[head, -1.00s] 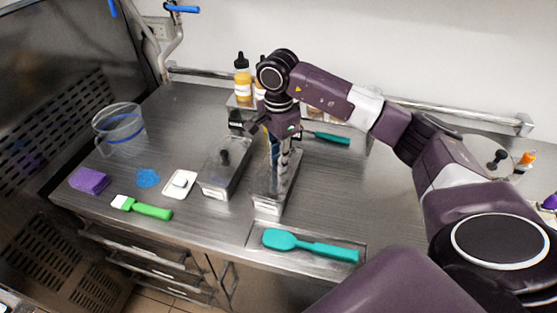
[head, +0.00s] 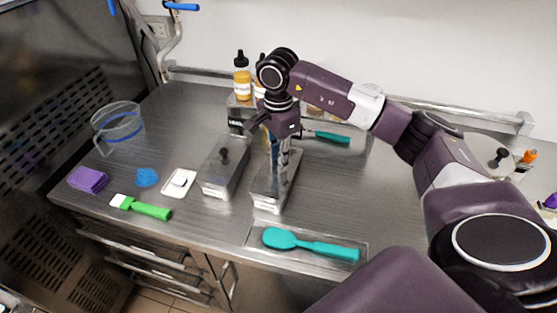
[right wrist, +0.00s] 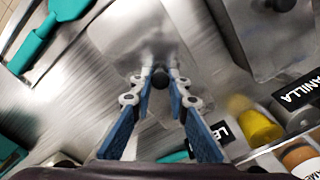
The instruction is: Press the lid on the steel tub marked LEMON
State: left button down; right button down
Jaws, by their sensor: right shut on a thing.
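My right gripper (right wrist: 160,80) points down over the middle steel tub (head: 267,203), and its blue fingers are closed on the small black knob (right wrist: 160,77) of a steel lid (right wrist: 150,40). A black label (right wrist: 226,128) reading "LE" shows partly behind a finger in the right wrist view. In the head view my right gripper (head: 278,170) hides much of the tub's top. I cannot tell whether the lid is fully seated. My left gripper is not in view.
Another steel tub (head: 215,188) with a black-knobbed lid stands close to the left, and a VANILLA label (right wrist: 299,91) is near it. A teal spatula (head: 310,247) lies on a tray in front. Bottles (head: 242,80) stand behind. A clear jug (head: 118,128) is far left.

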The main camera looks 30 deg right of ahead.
dwell(0.3)
jog(key=c, duration=1.8)
grip_release()
jog(key=shift+o, duration=0.7)
jog(key=o, duration=0.4)
jog(key=shift+c, duration=0.2)
jog(key=shift+r, duration=0.15)
jog(key=shift+r+p, duration=2.05)
jog(key=shift+r, duration=1.3)
